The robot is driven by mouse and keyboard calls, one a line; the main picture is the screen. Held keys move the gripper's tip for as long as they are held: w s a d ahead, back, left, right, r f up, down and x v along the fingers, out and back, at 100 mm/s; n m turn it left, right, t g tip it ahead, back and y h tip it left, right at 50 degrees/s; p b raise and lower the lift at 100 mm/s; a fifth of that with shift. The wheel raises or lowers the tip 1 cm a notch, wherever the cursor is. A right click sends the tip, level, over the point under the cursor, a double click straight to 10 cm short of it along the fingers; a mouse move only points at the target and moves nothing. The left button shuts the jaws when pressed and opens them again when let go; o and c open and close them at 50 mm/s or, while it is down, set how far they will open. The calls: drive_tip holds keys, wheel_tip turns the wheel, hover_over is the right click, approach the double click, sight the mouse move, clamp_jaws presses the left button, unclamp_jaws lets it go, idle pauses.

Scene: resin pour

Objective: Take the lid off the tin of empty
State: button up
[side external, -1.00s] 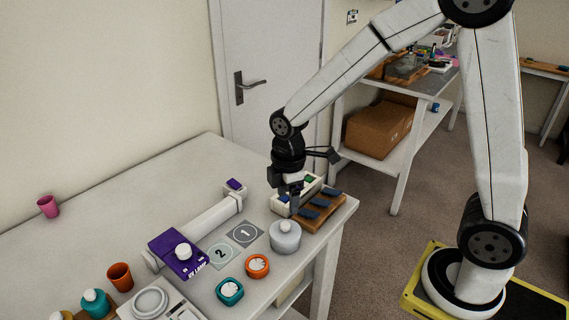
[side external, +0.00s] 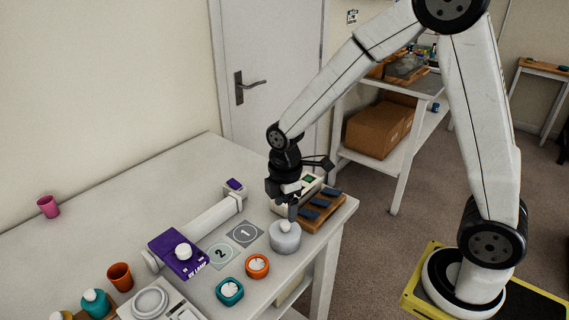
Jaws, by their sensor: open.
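A pale grey round tin (side external: 285,241) with a knobbed lid (side external: 285,227) stands on the white table near its right edge. The lid sits on the tin. No label can be read on it from here. My gripper (side external: 291,214) points down just above the lid's knob, with its jaws open and nothing visible between them. Whether a fingertip touches the knob cannot be told from this view.

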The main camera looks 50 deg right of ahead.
sight(285, 224)
drive_tip(key=shift+f, duration=2.5)
clamp_jaws()
